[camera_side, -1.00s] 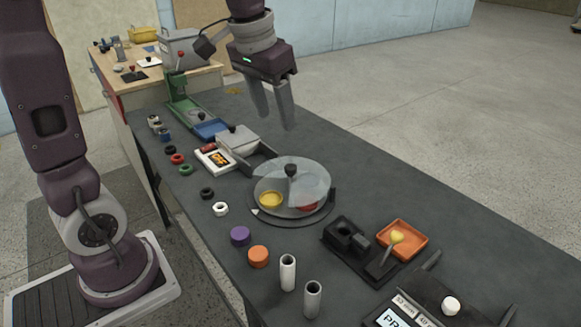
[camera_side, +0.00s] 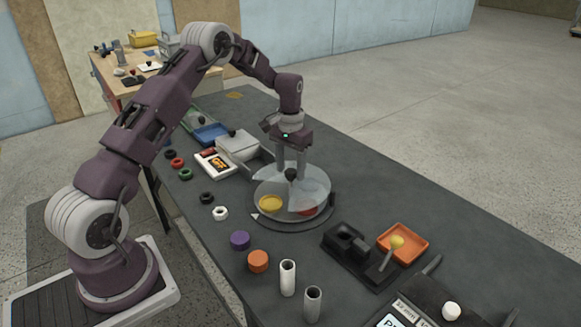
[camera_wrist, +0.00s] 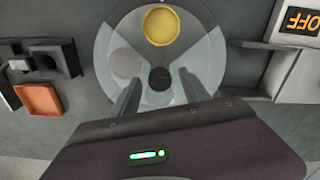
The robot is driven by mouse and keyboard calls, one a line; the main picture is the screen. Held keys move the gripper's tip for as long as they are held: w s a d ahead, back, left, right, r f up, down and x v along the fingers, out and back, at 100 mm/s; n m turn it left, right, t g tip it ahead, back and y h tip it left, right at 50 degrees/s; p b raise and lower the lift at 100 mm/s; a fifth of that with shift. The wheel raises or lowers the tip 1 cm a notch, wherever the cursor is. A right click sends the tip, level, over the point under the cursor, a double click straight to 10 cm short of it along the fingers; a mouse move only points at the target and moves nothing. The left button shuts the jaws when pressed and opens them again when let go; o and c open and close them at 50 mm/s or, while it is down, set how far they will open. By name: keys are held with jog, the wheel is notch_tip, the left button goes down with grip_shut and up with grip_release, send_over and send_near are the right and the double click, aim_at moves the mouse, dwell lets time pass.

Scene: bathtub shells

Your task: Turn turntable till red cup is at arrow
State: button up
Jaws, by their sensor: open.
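The turntable (camera_side: 262,187) is a round disc under a clear segmented cover with a dark knob (camera_side: 291,175) at its centre. A yellow cup (camera_side: 271,204) sits at its front left, close to a small pale arrow (camera_side: 255,216) on the base rim. The red cup (camera_side: 307,210) is at the front right, partly hidden. My gripper (camera_side: 290,168) points down over the turntable, its open fingers at or just above the knob. In the wrist view the knob (camera_wrist: 160,78) lies between the two fingertips (camera_wrist: 160,80); the yellow cup (camera_wrist: 161,26) is beyond it, and the red cup does not show clearly.
A grey drawer box (camera_side: 238,146) and a white OFF display (camera_side: 215,163) stand behind left. A black fixture (camera_side: 345,240) and an orange tray (camera_side: 402,243) are to the right.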

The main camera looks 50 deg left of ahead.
jog(key=shift+c, duration=0.2)
grip_shut()
dwell(1.2)
